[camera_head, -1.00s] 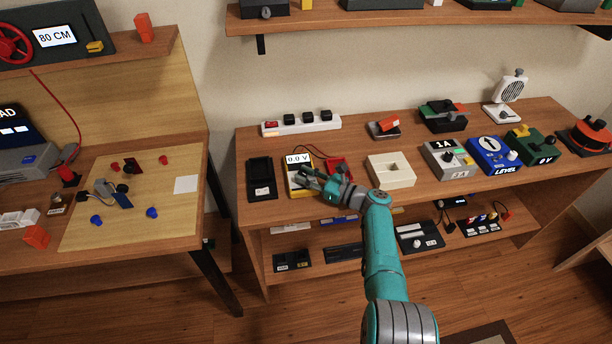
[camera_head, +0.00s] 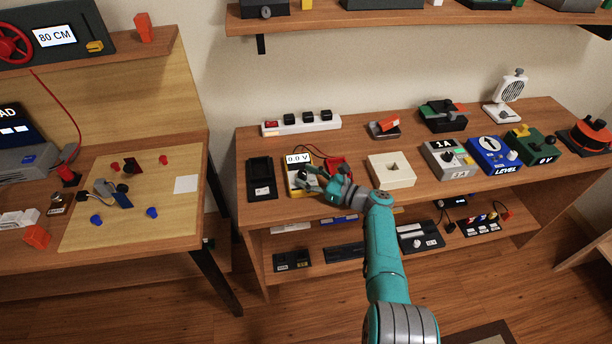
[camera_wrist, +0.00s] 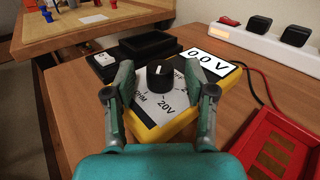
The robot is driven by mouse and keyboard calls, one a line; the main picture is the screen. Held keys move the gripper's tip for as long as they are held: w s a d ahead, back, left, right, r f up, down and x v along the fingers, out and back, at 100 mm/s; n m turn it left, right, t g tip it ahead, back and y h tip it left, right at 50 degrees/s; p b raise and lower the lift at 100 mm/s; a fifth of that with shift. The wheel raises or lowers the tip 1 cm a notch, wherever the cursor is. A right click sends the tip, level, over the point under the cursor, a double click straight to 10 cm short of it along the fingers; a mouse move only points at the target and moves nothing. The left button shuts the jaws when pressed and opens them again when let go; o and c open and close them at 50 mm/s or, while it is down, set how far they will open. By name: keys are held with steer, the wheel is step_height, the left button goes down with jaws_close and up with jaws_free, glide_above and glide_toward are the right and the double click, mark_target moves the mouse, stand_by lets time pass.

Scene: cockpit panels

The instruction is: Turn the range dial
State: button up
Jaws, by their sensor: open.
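The range dial (camera_wrist: 160,75) is a round black knob with a white pointer mark, on the grey face of a yellow multimeter (camera_wrist: 180,126). Its face shows "20V" and "OHM" labels, and its display (camera_wrist: 208,66) reads 0.0 V. The meter also shows in the head view (camera_head: 291,187), partly covered by my gripper. My gripper (camera_wrist: 160,92) is open in the wrist view, one finger on each side of the dial. I cannot tell whether the fingers touch it. In the head view my gripper (camera_head: 305,180) is over the meter.
A black tray (camera_head: 262,178) stands left of the meter. A red tray (camera_wrist: 290,145) and a red cable lie to its right. A white power strip (camera_head: 301,124) runs behind, and a cream box (camera_head: 391,170) stands further right. Bare wood lies in front.

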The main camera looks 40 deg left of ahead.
steer(key=d, duration=0.3)
steer(key=w+d, duration=0.1)
steer(key=d, duration=0.3)
steer(key=w+d, duration=0.1)
steer(key=d, duration=0.3)
steer(key=shift+d, duration=0.15)
steer(key=shift+s, duration=0.15)
